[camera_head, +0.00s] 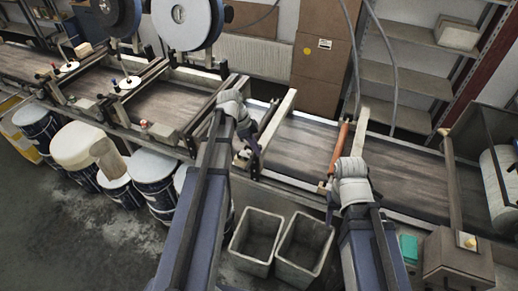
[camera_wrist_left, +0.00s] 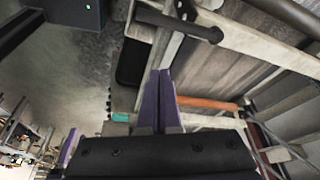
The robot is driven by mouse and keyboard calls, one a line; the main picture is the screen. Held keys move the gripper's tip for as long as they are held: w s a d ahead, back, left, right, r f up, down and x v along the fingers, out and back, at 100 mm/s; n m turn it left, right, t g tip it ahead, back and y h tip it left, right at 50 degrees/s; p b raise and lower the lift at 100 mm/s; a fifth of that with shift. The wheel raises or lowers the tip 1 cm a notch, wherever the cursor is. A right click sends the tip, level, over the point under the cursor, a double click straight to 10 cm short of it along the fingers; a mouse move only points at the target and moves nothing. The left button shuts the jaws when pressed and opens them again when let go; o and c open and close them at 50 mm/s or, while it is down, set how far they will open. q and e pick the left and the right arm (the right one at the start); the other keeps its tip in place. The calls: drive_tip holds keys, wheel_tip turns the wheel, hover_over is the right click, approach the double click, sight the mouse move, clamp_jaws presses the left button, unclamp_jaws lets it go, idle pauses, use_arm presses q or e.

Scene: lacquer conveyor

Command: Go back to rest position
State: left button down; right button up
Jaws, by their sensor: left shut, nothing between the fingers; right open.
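My left gripper (camera_head: 253,150) is over the near rail of the conveyor belt (camera_head: 325,150), below its pale wrist. In the left wrist view its two purple fingers (camera_wrist_left: 158,98) are closed together with nothing between them. My right gripper (camera_head: 332,196) is near the belt's front edge, partly hidden behind its own pale wrist. It is open, and I see nothing held in it. Both arms reach forward from the bottom of the head view.
Two grey bins (camera_head: 256,240) stand below the belt between my arms. Several lidded buckets (camera_head: 77,145) line the floor at left. An orange bar (camera_head: 340,148) crosses the belt. A teal block (camera_head: 408,248) is at lower right. Floor at lower left is clear.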

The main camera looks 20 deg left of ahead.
use_arm(q)
drive_tip(key=p+v, duration=0.1)
drive_tip(key=v, duration=0.2)
drive_tip(key=shift+w+p, duration=0.2)
drive_tip(key=shift+p, duration=0.15)
use_arm(e)
wheel_tip(320, 180, up, 3)
drive_tip(key=shift+f, duration=0.1)
